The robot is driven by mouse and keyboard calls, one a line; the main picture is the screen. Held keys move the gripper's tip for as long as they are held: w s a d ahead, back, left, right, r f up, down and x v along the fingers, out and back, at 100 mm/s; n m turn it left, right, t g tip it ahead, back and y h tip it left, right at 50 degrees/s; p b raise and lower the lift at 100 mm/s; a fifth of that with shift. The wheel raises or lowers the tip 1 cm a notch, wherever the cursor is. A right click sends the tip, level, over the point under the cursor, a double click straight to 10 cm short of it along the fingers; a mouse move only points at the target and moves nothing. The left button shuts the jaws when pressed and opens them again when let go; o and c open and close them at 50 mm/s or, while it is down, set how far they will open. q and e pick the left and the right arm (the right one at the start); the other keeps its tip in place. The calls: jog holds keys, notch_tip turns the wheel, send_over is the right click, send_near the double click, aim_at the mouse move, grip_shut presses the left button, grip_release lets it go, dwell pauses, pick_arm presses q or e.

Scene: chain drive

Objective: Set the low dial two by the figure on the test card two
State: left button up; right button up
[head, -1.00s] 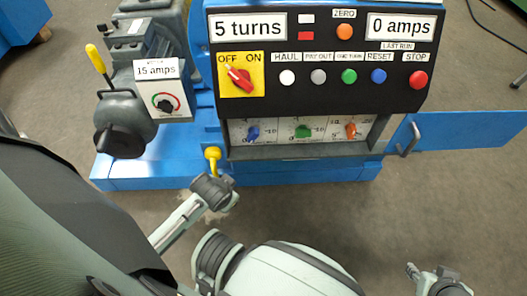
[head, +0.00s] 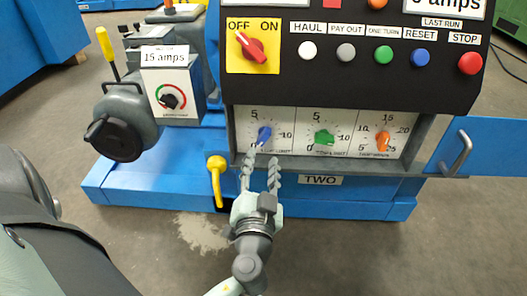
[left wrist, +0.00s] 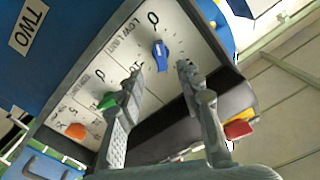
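The low dial two is a blue knob (head: 264,134) labelled LOW LIMIT on a white panel, with a scale of 0, 5 and 10. Its pointer end is toward the lower left, near 0. The blue knob also shows in the left wrist view (left wrist: 160,50), ahead of the fingertips. My left gripper (head: 261,164) is open just below and in front of the knob. Its fingers (left wrist: 159,80) are apart with nothing between them. The TWO plate (head: 320,180) is under the panel. I see no test card. My right gripper is not in view.
A green knob (head: 324,138) and an orange knob (head: 383,141) sit to the right in the same recess. A yellow-handled lever (head: 216,175) stands left of my gripper. An open blue door (head: 500,145) is at the right. Push buttons and a red OFF/ON switch (head: 252,47) are above.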

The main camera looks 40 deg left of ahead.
aim_at(264, 140)
pick_arm(q)
jog(key=x, duration=0.7)
jog(key=shift+a, duration=0.15)
jog(key=shift+c, duration=0.3)
grip_shut()
